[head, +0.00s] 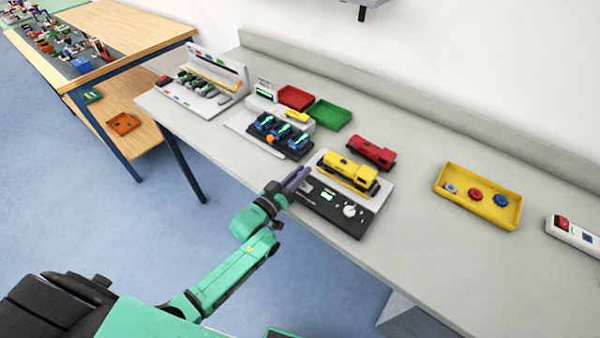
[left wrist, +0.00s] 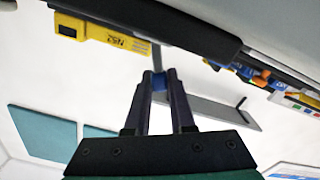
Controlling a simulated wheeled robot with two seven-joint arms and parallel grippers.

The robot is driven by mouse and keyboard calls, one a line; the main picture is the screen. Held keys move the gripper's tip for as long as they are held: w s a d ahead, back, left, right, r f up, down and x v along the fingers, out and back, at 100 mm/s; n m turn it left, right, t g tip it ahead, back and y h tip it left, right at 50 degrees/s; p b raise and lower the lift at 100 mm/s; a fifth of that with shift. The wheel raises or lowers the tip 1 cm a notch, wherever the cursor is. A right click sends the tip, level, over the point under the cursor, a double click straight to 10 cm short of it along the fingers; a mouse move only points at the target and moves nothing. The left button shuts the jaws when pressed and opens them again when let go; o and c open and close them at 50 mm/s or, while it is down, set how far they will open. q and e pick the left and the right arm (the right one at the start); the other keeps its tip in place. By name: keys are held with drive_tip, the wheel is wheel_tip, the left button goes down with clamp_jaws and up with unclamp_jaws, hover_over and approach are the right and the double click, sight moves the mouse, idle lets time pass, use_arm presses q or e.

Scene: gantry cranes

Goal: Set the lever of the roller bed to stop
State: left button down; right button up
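My left gripper (head: 297,180) reaches in from the left, at the left front edge of a black panel (head: 325,205) with a lit green display and a white knob. A yellow toy vehicle (head: 350,172) stands on the white plate behind the panel; it also shows at the top of the left wrist view (left wrist: 95,33). In that view my left gripper (left wrist: 160,76) has its fingers close together, with a small blue piece (left wrist: 160,83) between the tips; whether they grip it is unclear. No lever is clear in the head view. I cannot tell for sure which unit is the roller bed.
Red (head: 296,97) and green (head: 329,114) trays and a red vehicle (head: 370,153) stand behind. A yellow tray (head: 452,200) is at right. Bench between is clear.

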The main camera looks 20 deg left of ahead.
use_arm(q)
drive_tip(key=shift+s+d+r+m+p, duration=0.15)
drive_tip(key=shift+d+m, duration=0.1)
drive_tip(key=shift+m, duration=0.25)
drive_tip(key=shift+s+d+r+m+p, duration=0.1)
drive_tip(key=shift+d+m+p, duration=0.1)
drive_tip(key=shift+m, duration=0.3)
drive_tip(key=m, duration=0.1)
drive_tip(key=d+m, duration=0.1)
drive_tip(key=m, duration=0.1)
drive_tip(key=shift+s+d, duration=0.1)
drive_tip(key=shift+s, duration=0.05)
drive_tip(key=c, duration=0.8)
unclamp_jaws()
drive_tip(key=shift+o, duration=0.2)
drive_tip(key=b+v, duration=0.2)
drive_tip(key=v, duration=1.2)
drive_tip(key=shift+s, duration=0.35)
